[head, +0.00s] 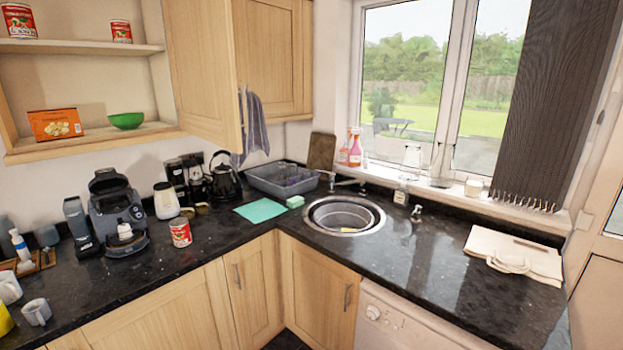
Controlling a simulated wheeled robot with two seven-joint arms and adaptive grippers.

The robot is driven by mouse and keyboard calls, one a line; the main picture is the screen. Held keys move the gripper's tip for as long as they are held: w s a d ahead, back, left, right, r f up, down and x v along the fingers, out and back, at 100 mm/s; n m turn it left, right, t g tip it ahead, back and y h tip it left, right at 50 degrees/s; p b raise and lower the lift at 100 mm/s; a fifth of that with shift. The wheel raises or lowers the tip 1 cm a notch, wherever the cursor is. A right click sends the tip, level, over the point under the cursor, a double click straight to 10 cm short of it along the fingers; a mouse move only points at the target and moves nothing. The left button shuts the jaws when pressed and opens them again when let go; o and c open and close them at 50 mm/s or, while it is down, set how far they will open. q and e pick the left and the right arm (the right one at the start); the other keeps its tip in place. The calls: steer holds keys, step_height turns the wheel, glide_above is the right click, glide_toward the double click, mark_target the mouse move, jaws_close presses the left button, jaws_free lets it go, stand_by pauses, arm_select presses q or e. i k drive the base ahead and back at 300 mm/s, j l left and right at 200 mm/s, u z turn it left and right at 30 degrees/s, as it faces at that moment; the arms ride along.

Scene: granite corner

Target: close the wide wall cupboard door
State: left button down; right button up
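The wide wall cupboard (90,139) is at the upper left, with its shelves and contents in plain sight. Its light wood door (203,65) stands open, swung out from the cupboard's right side. The door's top is cut off by the picture edge. An orange box (55,124) and a green bowl (126,120) sit on the lower shelf. Red and white cans (121,31) stand on the upper shelf. Neither of my grippers is in view.
Below the cupboard, the dark counter holds a coffee machine (117,212), a kettle (224,178) and a red can (180,232). A closed wall cupboard (275,50) and a hanging grey towel (254,128) are beyond the open door. Air in front of the shelves looks clear.

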mark_target(200, 40)
steer(key=i+j+u, duration=0.1)
steer(key=j+u, duration=0.25)
steer(key=i+j+u, duration=0.15)
steer(key=j+u, duration=0.25)
steer(key=i+j+u, duration=0.15)
steer(key=u, duration=0.2)
